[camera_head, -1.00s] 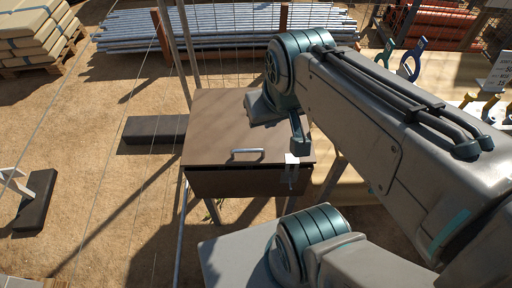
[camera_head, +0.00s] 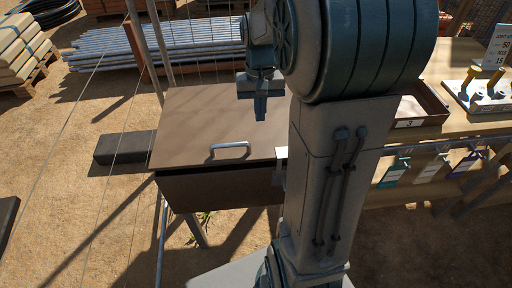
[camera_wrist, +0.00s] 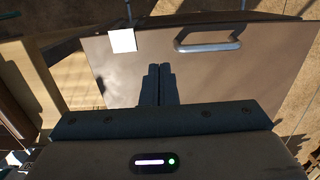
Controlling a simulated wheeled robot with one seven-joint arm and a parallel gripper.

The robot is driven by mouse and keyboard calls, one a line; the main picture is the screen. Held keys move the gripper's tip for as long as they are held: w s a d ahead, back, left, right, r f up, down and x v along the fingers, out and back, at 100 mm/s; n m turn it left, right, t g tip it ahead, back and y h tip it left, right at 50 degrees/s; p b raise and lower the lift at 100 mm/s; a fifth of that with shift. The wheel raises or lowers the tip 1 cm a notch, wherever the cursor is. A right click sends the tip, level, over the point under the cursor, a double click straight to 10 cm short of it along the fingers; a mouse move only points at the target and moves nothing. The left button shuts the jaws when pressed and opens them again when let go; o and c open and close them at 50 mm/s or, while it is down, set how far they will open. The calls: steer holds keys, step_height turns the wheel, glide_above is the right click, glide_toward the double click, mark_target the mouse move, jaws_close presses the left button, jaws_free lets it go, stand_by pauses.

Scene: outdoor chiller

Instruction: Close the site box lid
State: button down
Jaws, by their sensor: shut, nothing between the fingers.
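The site box (camera_head: 220,192) is brown, with a flat brown lid (camera_head: 195,125) and a silver handle (camera_head: 230,147) near the lid's front edge. The lid lies nearly flat over the box. A dark band shows under its front edge, and I cannot tell whether it is fully seated. My gripper (camera_head: 260,108) is over the right part of the lid, behind the handle, fingers pointing down. In the wrist view the lid (camera_wrist: 215,75) fills the middle, with the handle (camera_wrist: 208,42) beyond the shut, empty fingers (camera_wrist: 158,82). Contact with the lid is unclear.
A white tag (camera_head: 281,152) sits at the lid's front right edge. A wooden bench with a shallow tray (camera_head: 420,110) and hanging tags (camera_head: 430,168) stands at the right. Metal pipes (camera_head: 105,48) lie behind. A dark block (camera_head: 120,148) lies left of the box.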

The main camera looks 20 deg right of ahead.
mark_target(261, 158)
steer(key=f, duration=0.9)
steer(key=s+f, duration=0.1)
steer(key=f, duration=0.3)
steer(key=shift+a+f, duration=0.15)
steer(key=shift+f, duration=0.25)
steer(key=shift+f+b, duration=0.15)
steer(key=shift+b, duration=0.2)
steer(key=f+b, duration=0.3)
steer(key=f, duration=0.1)
steer(key=shift+s, duration=0.2)
steer(key=shift+s+a+f, duration=0.15)
steer(key=shift+s+f, duration=0.1)
steer(key=shift+s, duration=0.15)
step_height(261, 158, up, 15)
steer(key=p, duration=0.4)
steer(key=s+a+r+n+t+p, duration=0.2)
steer(key=s+a+r, duration=0.5)
steer(key=s, duration=0.4)
steer(key=shift+a+r+n+t, duration=0.35)
steer(key=shift+a+n+t, duration=0.35)
steer(key=shift+t, duration=0.1)
